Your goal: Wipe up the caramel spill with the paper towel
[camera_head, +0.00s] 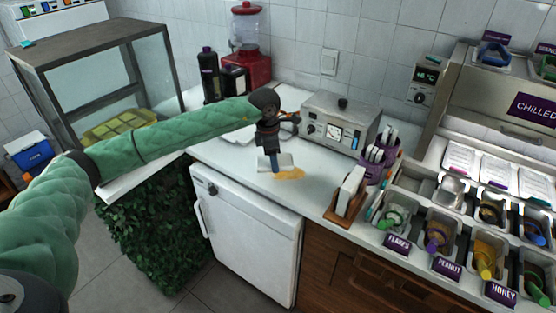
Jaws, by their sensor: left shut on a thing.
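My left gripper (273,164) reaches in on the green-sleeved arm and points down over the white counter. It is shut on a white paper towel (262,165), which shows on both sides of the fingers at counter height. The caramel spill (289,174) is a flat orange-tan patch on the counter, just to the right of and in front of the towel. The towel and gripper hide part of the patch's left side, and I cannot tell whether the towel touches it. My right gripper is not in view.
A steel appliance with a dial (340,122) stands behind the spill. A purple utensil holder (377,160) and a wooden napkin holder (347,195) stand to the right, before the topping bins (438,236). Dark bottles (208,75) stand at the back left. Counter left of the towel is clear.

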